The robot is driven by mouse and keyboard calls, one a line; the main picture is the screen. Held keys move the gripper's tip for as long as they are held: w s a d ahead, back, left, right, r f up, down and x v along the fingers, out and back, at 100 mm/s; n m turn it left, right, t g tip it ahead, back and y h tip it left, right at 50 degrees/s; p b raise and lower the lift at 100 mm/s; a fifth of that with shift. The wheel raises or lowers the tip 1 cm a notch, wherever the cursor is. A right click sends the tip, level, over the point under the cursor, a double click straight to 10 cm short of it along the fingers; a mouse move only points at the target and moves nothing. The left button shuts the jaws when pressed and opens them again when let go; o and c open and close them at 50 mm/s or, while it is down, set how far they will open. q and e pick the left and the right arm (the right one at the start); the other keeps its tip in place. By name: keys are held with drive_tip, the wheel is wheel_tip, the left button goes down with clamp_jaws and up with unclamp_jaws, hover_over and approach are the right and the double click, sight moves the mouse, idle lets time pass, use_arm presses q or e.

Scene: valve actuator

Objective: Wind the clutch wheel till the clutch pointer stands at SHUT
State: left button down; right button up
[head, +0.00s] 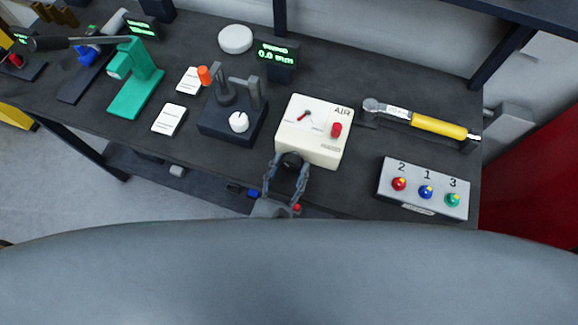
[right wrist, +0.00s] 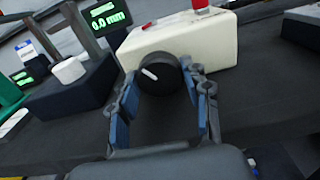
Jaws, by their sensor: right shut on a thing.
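The cream box (head: 322,152) marked AIR stands near the table's front edge. On its top is a small red pointer (head: 304,116), slanted toward the upper right; the small labels around it are too small to read. A dark round knob (right wrist: 158,72) with a white mark sits on the box's front face; I take it for the clutch wheel. The white mark slants toward the upper left in the right wrist view. My right gripper (head: 289,164) is shut on the knob, one finger on each side. My left gripper is not in view.
A red knob (head: 336,130) is on the box's top. A dark fixture with a white knob (head: 238,122) stands left of the box.

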drive_tip(key=m+b, duration=0.1)
drive_tip(key=m, duration=0.3)
drive_tip(key=shift+m+b, duration=0.65)
drive_tip(key=shift+m, duration=0.45)
drive_tip(key=shift+r, duration=0.1)
drive_tip(key=o, duration=1.2)
drive_tip(key=shift+w, duration=0.1)
drive_tip(key=shift+c, duration=0.2)
